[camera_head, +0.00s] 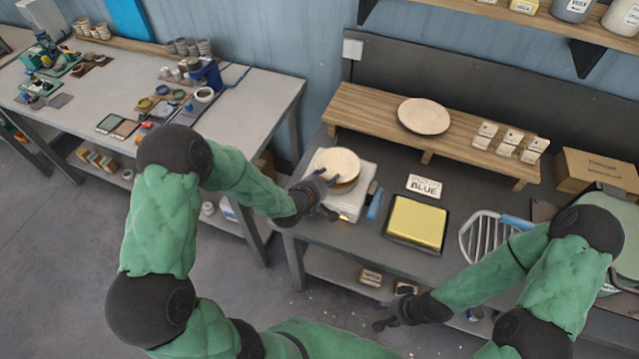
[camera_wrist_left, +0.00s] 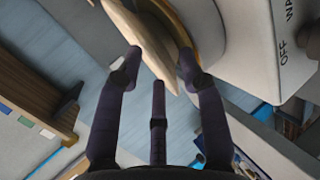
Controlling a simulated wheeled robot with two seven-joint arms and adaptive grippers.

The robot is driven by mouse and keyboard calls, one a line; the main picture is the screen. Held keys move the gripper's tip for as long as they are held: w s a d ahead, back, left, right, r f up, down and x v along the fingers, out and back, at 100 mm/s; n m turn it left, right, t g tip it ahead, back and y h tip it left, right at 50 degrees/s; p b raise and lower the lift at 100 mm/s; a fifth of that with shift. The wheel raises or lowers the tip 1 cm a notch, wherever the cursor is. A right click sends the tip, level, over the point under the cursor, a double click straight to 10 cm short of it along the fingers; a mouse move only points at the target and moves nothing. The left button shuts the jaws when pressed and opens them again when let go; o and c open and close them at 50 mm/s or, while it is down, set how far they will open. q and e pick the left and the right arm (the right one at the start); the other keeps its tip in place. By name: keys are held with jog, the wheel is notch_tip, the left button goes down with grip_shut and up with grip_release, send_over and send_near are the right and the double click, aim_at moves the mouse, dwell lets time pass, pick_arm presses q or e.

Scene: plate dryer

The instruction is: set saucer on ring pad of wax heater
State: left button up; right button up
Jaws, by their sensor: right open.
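A cream saucer (camera_head: 337,162) lies over the round top of the white wax heater (camera_head: 349,207) on the dark bench. A yellowish ring edge (camera_head: 345,187) shows under it; whether they touch is unclear. My left gripper (camera_head: 325,178) is at the saucer's lower-left edge in the head view. In the left wrist view, the saucer (camera_wrist_left: 146,38) appears edge-on between the spread fingers of my left gripper (camera_wrist_left: 160,57). The heater (camera_wrist_left: 275,45) shows close behind; I cannot tell whether the fingers grip the rim. My right gripper (camera_head: 385,318) is open and empty in front of the bench.
A larger cream plate (camera_head: 424,116) lies on the wooden riser (camera_head: 375,118) with several small blocks. A yellow slab (camera_head: 416,221) in a dark tray and a label card (camera_head: 427,187) stand right of the heater. A wire rack (camera_head: 482,237) stands further right.

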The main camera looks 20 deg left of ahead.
pick_arm(q)
jog(key=p+v, duration=0.1)
jog(key=v, duration=1.1)
jog(key=s+d+f+m+g, duration=0.3)
jog(key=s+f+m+g, duration=0.1)
jog(key=f, duration=0.4)
jog(key=s+d+f+m+g+h, duration=0.1)
jog(key=s+d+f+m+g, duration=0.3)
jog(key=s+f, duration=0.2)
jog(key=s+d+f+m+g, duration=0.3)
jog(key=s+f+m+g, duration=0.1)
jog(key=f, duration=0.5)
jog(key=shift+s+d+f+m+h, duration=0.35)
jog(key=shift+s+m, duration=0.25)
jog(key=shift+s, duration=0.4)
